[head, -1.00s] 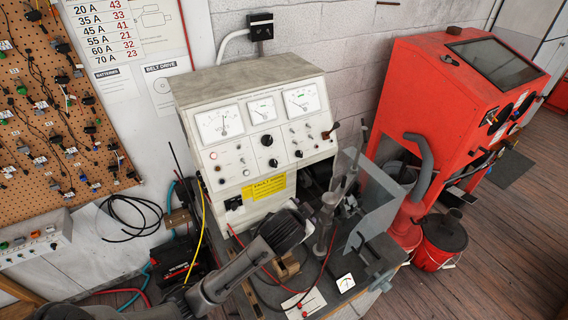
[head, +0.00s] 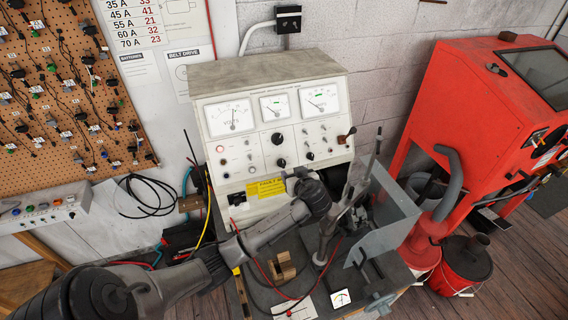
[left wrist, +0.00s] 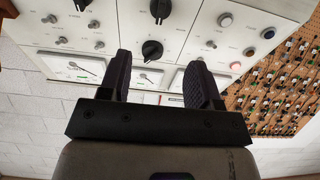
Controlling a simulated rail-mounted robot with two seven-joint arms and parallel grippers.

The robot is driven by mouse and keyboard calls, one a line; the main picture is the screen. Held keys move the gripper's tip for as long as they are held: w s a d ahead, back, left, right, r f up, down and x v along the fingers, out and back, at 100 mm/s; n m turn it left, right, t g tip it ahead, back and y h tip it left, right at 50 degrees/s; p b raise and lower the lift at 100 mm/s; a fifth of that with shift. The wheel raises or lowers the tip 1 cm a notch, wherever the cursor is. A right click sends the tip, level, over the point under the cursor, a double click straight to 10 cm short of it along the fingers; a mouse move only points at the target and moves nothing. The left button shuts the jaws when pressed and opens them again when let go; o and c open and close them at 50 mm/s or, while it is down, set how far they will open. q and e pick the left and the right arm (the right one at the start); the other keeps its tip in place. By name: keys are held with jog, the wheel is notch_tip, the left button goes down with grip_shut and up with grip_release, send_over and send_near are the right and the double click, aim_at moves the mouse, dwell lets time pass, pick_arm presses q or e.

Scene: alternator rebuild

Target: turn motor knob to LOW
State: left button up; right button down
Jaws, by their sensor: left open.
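The white test bench panel (head: 240,160) has two black round knobs, an upper one (head: 277,138) below the meters and a lower one (head: 281,163). Their labels are too small to read, so I cannot tell which is the motor knob. My left gripper (head: 292,178) is just in front of the panel, below the knobs in the head view. In the upside-down left wrist view, its open, empty fingers (left wrist: 158,62) point at the panel. The upper knob (left wrist: 152,50), with a white pointer mark, shows between the fingertips; contact is not visible. The lower knob (left wrist: 161,9) lies beyond. My right gripper is not in view.
Small toggle switches (left wrist: 98,44) and indicator lights (left wrist: 225,19) flank the knobs. A lever with a dark ball (head: 347,133) juts from the panel's right side. A grey metal guard (head: 395,220) stands right of my arm. A red cabinet (head: 460,110) is farther right.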

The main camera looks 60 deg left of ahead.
aim_at(283, 162)
pick_arm(q)
jog(key=p+x, duration=0.1)
jog(key=x, duration=0.8)
jog(key=shift+w+a+p, duration=0.1)
jog(key=shift+a+p, duration=0.05)
jog(key=shift+p, duration=0.15)
jog(key=shift+x, duration=1.05)
jog(key=shift+c, duration=0.2)
jog(key=c, duration=0.8)
jog(key=shift+c, duration=0.2)
